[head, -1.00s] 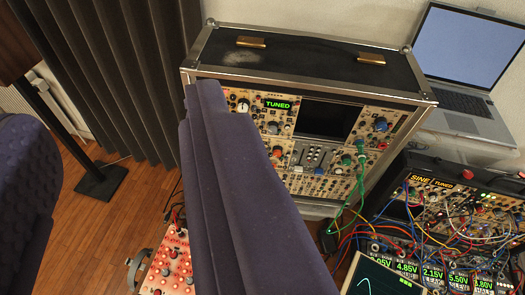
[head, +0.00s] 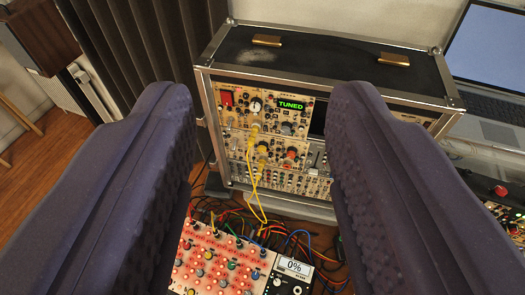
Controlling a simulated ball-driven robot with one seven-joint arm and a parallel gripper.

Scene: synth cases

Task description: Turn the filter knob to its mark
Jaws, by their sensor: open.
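A modular synth rack in a metal-edged case (head: 300,70) stands upright ahead, its panel facing me. Its panel shows a white-topped knob (head: 255,106), a grey knob (head: 287,128) and an orange-red knob (head: 291,153). A green "TUNED" display (head: 291,105) is at the upper middle. I cannot tell which knob is the filter knob, and no mark is readable. My gripper (head: 262,98) is open and empty. Its two dark padded fingers frame the panel's left part in the picture, apparently short of it. The right finger hides the panel's right part.
Yellow cables (head: 257,185) hang from the panel. Below are a lit red-and-cream module (head: 215,262), a small "0%" display (head: 294,267) and several tangled cables. A laptop (head: 490,60) stands at right behind the right finger. A dark curtain (head: 150,45) is at left.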

